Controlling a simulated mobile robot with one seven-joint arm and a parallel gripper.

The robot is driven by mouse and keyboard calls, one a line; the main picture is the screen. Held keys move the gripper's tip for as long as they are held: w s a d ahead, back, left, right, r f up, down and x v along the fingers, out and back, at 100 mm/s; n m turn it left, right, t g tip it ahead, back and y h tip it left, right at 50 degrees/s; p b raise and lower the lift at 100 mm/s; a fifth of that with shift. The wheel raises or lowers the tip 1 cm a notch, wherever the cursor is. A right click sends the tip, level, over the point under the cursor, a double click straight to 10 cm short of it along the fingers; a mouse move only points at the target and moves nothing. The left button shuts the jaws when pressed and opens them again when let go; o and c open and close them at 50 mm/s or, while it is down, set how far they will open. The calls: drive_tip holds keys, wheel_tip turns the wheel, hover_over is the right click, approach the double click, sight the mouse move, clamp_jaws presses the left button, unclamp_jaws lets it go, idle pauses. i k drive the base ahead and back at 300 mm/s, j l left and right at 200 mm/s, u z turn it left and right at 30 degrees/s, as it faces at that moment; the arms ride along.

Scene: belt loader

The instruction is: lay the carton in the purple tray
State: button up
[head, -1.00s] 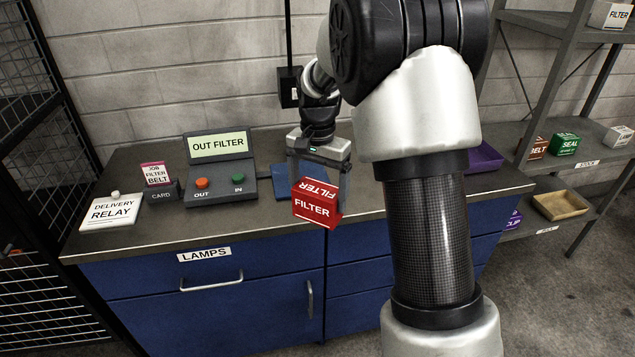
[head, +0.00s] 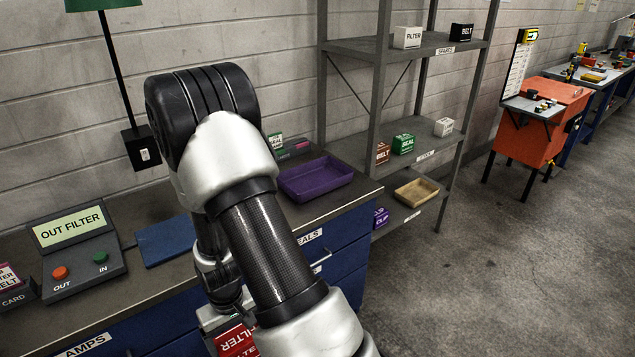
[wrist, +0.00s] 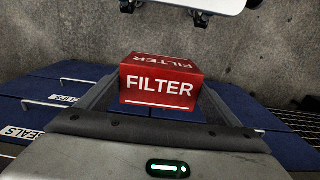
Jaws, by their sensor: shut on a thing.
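The carton is a red box marked FILTER (wrist: 158,84). My gripper (wrist: 157,100) is shut on it, with a finger on each side in the wrist view. In the head view the carton (head: 236,340) shows at the bottom edge, partly hidden by my arm and cut off by the frame. It is held in front of the blue drawers. The purple tray (head: 322,186) is on the right end of the counter, apart from the carton. The part of its floor that shows is empty.
A blue mat (head: 163,243) and a control panel reading OUT FILTER (head: 72,232) are on the counter to the left. Small items stand behind the tray. A grey shelf rack (head: 372,90) with several boxes stands right of the counter. Open floor lies to the right.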

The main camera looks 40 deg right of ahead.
sight(327, 177)
drive_tip(key=l, duration=0.8)
drive_tip(key=l+u, duration=0.15)
drive_tip(key=l, duration=1.4)
drive_tip(key=k+l+u, duration=0.1)
drive_tip(key=l, duration=0.7)
drive_tip(key=k+l, duration=0.1)
drive_tip(key=l, duration=0.65)
drive_tip(key=i+u, duration=0.05)
